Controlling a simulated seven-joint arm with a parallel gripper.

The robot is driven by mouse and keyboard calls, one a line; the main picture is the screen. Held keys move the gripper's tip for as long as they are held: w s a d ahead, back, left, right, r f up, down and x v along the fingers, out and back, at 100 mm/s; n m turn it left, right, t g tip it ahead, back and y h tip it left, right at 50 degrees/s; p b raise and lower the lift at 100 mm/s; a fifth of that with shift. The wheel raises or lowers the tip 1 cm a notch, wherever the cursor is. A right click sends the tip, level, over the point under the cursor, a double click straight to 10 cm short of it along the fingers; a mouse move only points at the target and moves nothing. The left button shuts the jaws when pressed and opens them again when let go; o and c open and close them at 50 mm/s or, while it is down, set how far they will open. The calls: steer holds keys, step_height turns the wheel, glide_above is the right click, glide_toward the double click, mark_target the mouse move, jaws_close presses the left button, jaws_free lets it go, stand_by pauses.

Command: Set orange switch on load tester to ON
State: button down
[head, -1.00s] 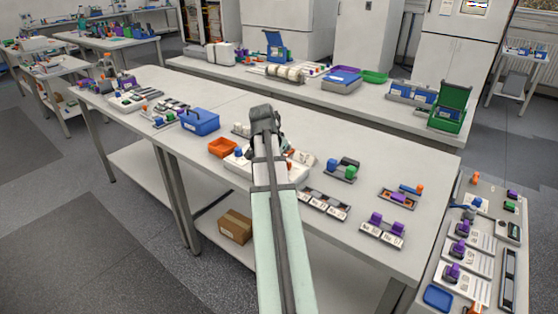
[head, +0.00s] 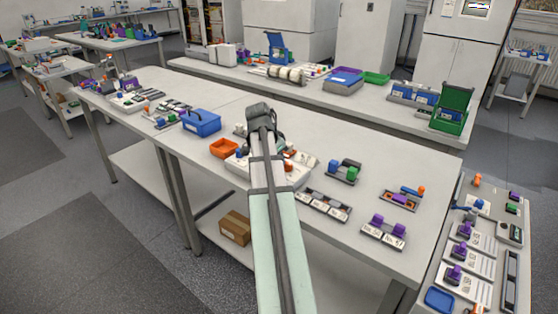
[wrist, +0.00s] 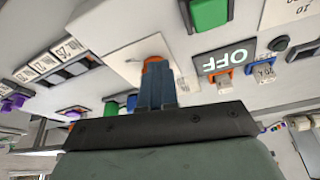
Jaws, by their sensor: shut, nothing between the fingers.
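The load tester appears to be the white device (head: 298,176) under my gripper on the middle table. In the wrist view its pale panel carries a dark display (wrist: 229,57) reading OFF. A small orange-framed switch (wrist: 218,79) sits beside that display, next to a blue-framed one (wrist: 264,73). My gripper (wrist: 155,70) is shut and empty, left of the orange-framed switch and apart from it in the picture. A round orange part (wrist: 154,61) shows just beyond the fingertips; whether they touch it, I cannot tell. In the head view my gripper (head: 262,143) hides part of the device.
A green button (wrist: 208,14) and a dark round knob (wrist: 279,44) are on the panel near the display. An orange bin (head: 224,148) and a blue box (head: 201,122) stand left of the device. Small modules (head: 344,172) lie to its right, with bare tabletop between.

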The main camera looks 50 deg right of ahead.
steer(key=shift+w+d+m+g, duration=0.2)
steer(key=shift+m+g, duration=0.1)
steer(key=shift+m, duration=0.4)
steer(key=shift+w, duration=0.15)
stand_by(1.0)
steer(key=shift+d, duration=0.1)
stand_by(1.2)
steer(key=shift+s+d, duration=0.3)
steer(key=shift+s, duration=0.55)
steer(key=shift+a+f, duration=0.1)
steer(key=shift+a, duration=0.4)
steer(key=a, duration=0.1)
steer(key=w+a, duration=0.1)
steer(key=a+r, duration=0.1)
steer(key=shift+w+a, duration=0.2)
steer(key=shift+w, duration=0.2)
steer(key=v, duration=0.9)
steer(key=shift+r, duration=0.25)
